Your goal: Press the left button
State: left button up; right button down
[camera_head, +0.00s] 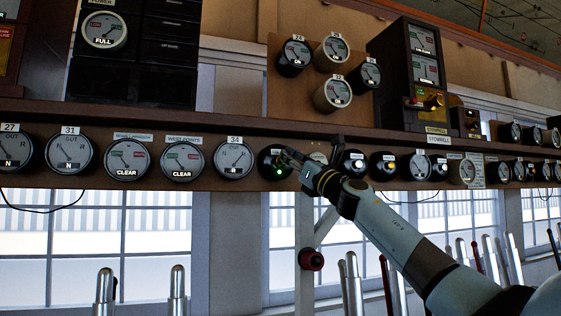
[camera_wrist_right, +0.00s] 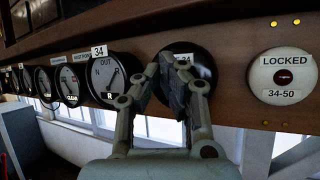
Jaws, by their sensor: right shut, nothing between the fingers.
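A black round unit (camera_head: 268,161) with a lit green spot sits on the shelf's front panel, right of the dial marked 34. The same black disc (camera_wrist_right: 205,62) with a 34 label shows in the right wrist view, partly hidden behind my fingers. I cannot tell whether it is the left button. My right gripper (camera_head: 287,155) is shut and empty, its tips in front of this unit's right part. In the wrist view the gripper (camera_wrist_right: 166,75) overlaps the disc's left part; whether it touches is unclear. My left gripper is not in view.
The dial marked 34 (camera_head: 232,159) is to the left. A white round indicator reading LOCKED (camera_wrist_right: 283,76) is to the right. The wooden shelf (camera_head: 210,118) juts out above.

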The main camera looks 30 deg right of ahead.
jog(key=shift+s+a+r+p, duration=0.1)
jog(key=shift+s+a+p, duration=0.1)
jog(key=shift+s+p, duration=0.4)
jog(key=shift+s+a+f+p, duration=0.1)
jog(key=shift+s+a+p, duration=0.05)
jog(key=shift+s, duration=0.75)
jog(key=shift+s+a+r+p, duration=0.1)
jog(key=shift+s+a+p, duration=0.1)
jog(key=shift+s+p, duration=0.4)
jog(key=shift+s, duration=0.15)
